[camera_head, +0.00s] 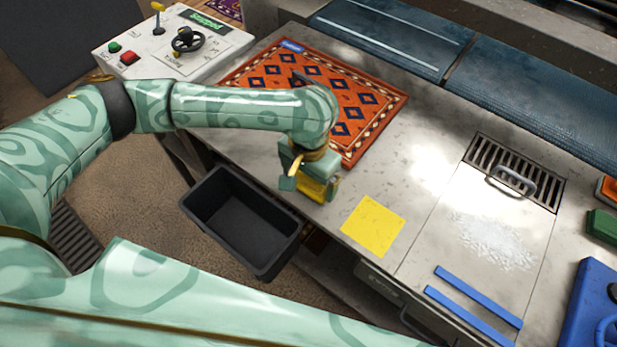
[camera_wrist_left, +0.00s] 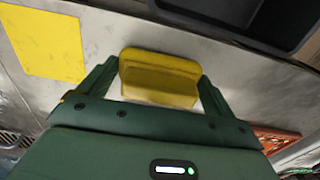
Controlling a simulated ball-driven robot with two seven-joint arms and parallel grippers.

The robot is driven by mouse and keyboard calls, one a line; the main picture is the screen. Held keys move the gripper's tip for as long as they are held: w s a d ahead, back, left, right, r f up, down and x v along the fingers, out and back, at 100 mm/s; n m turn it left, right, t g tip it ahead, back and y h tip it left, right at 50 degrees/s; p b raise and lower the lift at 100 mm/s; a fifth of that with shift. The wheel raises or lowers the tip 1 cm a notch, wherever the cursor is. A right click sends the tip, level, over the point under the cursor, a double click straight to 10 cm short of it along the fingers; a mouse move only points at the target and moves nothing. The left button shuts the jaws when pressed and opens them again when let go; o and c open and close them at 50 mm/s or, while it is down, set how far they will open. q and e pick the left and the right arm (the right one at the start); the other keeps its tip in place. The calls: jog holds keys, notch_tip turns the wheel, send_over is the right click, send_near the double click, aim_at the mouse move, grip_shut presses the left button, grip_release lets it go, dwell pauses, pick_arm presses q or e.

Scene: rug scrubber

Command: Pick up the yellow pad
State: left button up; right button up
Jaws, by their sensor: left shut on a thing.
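A yellow pad (camera_head: 314,187) is held between the fingers of my left gripper (camera_head: 309,184), near the table's front edge. In the left wrist view the yellow pad (camera_wrist_left: 160,76) sits between the two green fingertips of the left gripper (camera_wrist_left: 160,82), which are shut on its sides. I cannot tell from the pictures how far it is above the table. A flat yellow square (camera_head: 373,226) lies on the metal table just right of the gripper; it also shows in the left wrist view (camera_wrist_left: 44,42). My right gripper is not in view.
An orange patterned rug (camera_head: 374,108) lies on the table behind my left arm. A black bin (camera_head: 240,222) stands below the front edge. A drain grate (camera_head: 515,170), white powder (camera_head: 492,240), blue strips (camera_head: 470,313) and a green block (camera_head: 602,225) are to the right.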

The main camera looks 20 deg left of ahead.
pick_arm(q)
jog(key=s+a+r+p, duration=0.1)
jog(key=s+r+p, duration=0.7)
jog(key=s+r, duration=0.4)
jog(key=shift+s+a, duration=0.3)
jog(key=shift+s, duration=0.7)
